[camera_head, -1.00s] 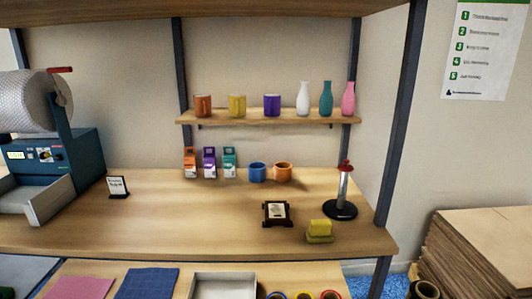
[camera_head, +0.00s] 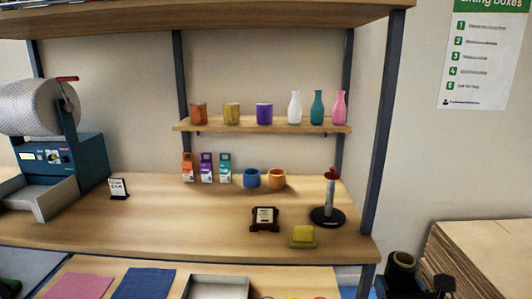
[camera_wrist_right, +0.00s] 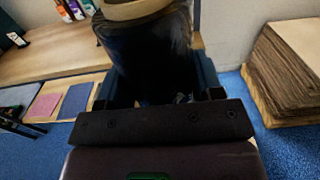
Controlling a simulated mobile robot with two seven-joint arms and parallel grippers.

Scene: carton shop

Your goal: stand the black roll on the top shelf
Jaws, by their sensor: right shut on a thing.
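The black roll (camera_head: 402,272) is at the bottom right of the head view, its round tan-cored end facing up. In the right wrist view the black roll (camera_wrist_right: 148,55) fills the upper middle, close to upright. My right gripper (camera_head: 412,290) is shut on it, in front of and to the right of the bench. In the wrist view my right gripper (camera_wrist_right: 155,95) has a finger on each side of the roll. The top shelf (camera_head: 210,22) is the wide wooden board across the top of the head view; its upper surface barely shows.
A small shelf (camera_head: 262,125) holds cups and vases. The bench (camera_head: 170,215) carries boxes, mugs, a tape-like stand (camera_head: 328,200) and a bubble-wrap machine (camera_head: 60,160). Stacked cardboard (camera_head: 480,260) stands at right.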

